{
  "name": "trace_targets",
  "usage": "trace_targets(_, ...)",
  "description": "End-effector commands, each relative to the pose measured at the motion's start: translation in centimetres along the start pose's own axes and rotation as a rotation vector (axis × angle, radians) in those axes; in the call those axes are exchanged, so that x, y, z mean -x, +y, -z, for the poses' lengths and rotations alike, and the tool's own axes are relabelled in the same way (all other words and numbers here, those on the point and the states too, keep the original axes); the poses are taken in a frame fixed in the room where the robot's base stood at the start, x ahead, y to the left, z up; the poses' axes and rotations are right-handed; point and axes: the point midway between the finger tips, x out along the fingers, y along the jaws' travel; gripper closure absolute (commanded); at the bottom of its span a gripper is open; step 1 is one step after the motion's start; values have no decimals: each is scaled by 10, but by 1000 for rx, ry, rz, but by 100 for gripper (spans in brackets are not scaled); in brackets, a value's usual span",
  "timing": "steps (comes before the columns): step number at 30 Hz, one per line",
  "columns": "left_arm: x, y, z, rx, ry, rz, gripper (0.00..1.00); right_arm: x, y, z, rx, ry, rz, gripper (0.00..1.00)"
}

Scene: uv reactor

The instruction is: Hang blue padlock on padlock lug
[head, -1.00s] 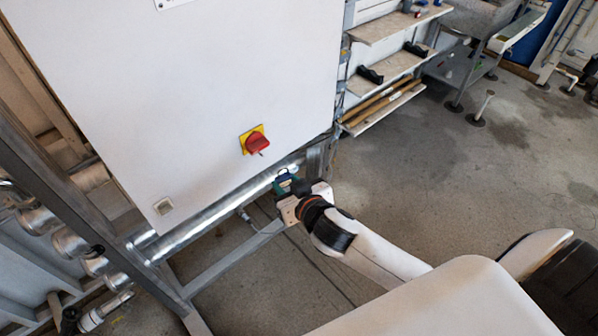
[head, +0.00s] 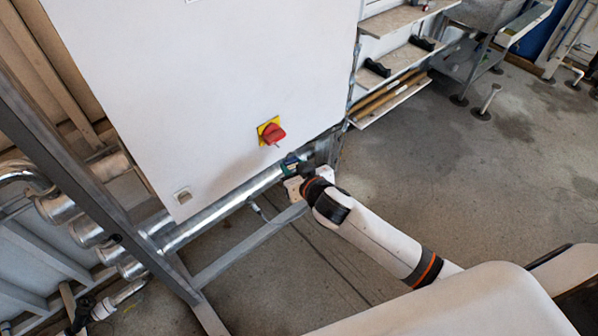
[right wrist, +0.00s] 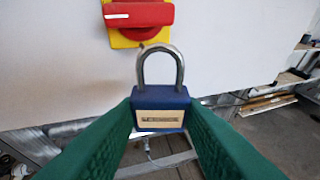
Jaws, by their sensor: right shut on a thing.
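The blue padlock (right wrist: 160,108) is upright in the right wrist view, its metal shackle pointing up. My right gripper (right wrist: 160,116) is shut on its body with green fingers. In the head view the right gripper (head: 291,168) is below the red rotary switch (head: 273,133) on its yellow plate, and the padlock there is small and hard to make out. In the right wrist view the red switch (right wrist: 140,14) is just above the shackle. A small lug seems to show at the plate's lower edge, by the shackle top; I cannot tell whether they touch. My left gripper is out of view.
The switch is on a large white cabinet (head: 200,90). A shiny pipe (head: 222,208) and a grey metal frame (head: 240,250) run below it. Shelves (head: 400,62) stand to the right, with open concrete floor in front.

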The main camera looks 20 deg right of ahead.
Motion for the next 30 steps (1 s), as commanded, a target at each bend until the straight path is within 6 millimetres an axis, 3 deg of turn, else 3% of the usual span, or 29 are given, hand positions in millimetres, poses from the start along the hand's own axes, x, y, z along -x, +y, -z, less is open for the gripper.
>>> trace_targets(30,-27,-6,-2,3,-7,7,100,-55,15,-14,-1,-1,-1,91)
